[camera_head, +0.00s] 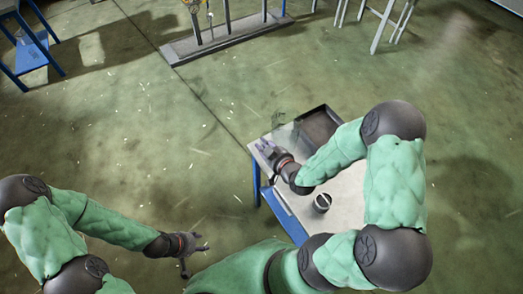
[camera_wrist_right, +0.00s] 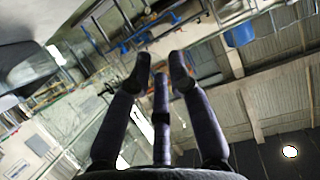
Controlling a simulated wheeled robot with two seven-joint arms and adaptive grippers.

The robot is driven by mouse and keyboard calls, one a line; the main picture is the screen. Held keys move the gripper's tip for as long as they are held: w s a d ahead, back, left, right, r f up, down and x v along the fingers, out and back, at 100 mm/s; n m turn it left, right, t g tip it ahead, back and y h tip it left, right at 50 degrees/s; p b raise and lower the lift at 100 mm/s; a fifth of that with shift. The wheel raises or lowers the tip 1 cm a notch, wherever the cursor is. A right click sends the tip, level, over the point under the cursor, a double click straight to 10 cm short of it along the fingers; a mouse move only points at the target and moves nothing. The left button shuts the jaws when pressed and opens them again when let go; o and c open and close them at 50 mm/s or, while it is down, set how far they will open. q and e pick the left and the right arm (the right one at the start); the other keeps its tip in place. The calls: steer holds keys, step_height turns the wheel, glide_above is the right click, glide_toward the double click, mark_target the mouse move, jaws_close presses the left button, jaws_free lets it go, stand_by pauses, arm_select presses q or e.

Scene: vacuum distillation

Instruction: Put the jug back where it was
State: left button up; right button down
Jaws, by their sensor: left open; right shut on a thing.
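A clear, see-through jug (camera_head: 281,122) shows only faintly in the head view, at the left edge of the small table. My right gripper (camera_head: 268,150) is at it, with its fingers closed on it. In the right wrist view the fingers (camera_wrist_right: 160,70) are drawn together, and the jug's glass is hard to make out. I cannot tell whether the jug touches the tabletop. My left gripper (camera_head: 195,250) is open and empty, over the floor to the left of the table.
The small pale table (camera_head: 345,192) has blue legs. A dark tray (camera_head: 320,124) lies at its far side, and a small round dark-and-white container (camera_head: 322,203) stands nearer me. A metal stand with a long base (camera_head: 228,38) is on the floor farther off. Open green floor lies left.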

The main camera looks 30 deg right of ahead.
steer(key=w+f+b, duration=0.1)
steer(key=f, duration=0.1)
steer(key=w+f, duration=0.1)
steer(key=f, duration=0.2)
steer(key=w+f+b, duration=0.1)
steer(key=f, duration=0.1)
steer(key=shift+w+d+f+b, duration=0.2)
steer(key=shift+w+d+b, duration=0.05)
steer(key=shift+d+b, duration=0.1)
steer(key=shift+r, duration=0.1)
steer(key=shift+f, duration=0.2)
steer(key=c, duration=1.2)
jaws_free()
steer(key=shift+o, duration=0.2)
steer(key=shift+r, duration=0.15)
